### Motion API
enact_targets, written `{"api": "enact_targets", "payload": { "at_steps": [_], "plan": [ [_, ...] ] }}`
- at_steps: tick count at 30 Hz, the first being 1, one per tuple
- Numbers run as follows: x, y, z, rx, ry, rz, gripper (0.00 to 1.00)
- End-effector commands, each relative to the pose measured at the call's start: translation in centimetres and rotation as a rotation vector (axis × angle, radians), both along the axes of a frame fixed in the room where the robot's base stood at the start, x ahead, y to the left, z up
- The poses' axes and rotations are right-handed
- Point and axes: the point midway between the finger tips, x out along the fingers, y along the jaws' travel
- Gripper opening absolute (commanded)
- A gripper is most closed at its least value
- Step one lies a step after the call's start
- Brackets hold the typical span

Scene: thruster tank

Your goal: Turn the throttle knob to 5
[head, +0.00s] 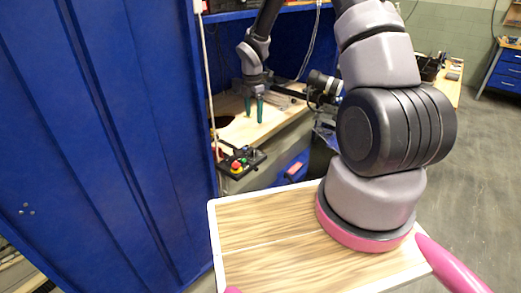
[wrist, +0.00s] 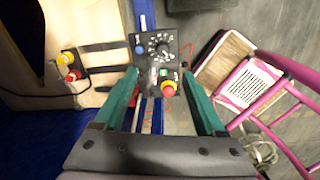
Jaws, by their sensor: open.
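The black control box (wrist: 176,66) shows between and beyond my fingers in the wrist view. Its throttle knob (wrist: 161,48) is a dark dial ringed with white marks; the numbers are too small to read, so its setting cannot be told. A red and yellow stop button (wrist: 168,90) and a blue button (wrist: 139,50) sit on the same box. In the head view the box (head: 252,158) lies at the bench's front edge. My gripper (wrist: 159,74) has green fingers, open and empty. In the head view it (head: 254,107) hangs above and behind the box, apart from it.
A wooden bench top (head: 275,122) stands inside a blue enclosure (head: 110,130). A dark cylindrical device (head: 323,83) lies to the right of my gripper. Yellow and red plugs (wrist: 69,66) with a cable sit left of the box. Pink tubing and a grille (wrist: 250,85) show at right.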

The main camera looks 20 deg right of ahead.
Motion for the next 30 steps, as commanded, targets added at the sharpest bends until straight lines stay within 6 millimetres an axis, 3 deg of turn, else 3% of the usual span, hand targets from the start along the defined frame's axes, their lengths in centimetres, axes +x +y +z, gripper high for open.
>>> {"api": "enact_targets", "payload": {
  "at_steps": [1,4,13,24,30],
  "plan": [
    [0.0,0.4,-1.9,0.004,0.017,0.057,0.72],
    [0.1,0.9,-4.2,0.01,0.035,0.145,0.72],
    [0.0,1.2,-7.6,0.013,0.046,0.199,0.72],
    [0.0,1.2,-14.2,0.012,0.045,0.196,0.72],
    [0.0,1.2,-16.0,0.012,0.043,0.196,0.72]
  ]
}}
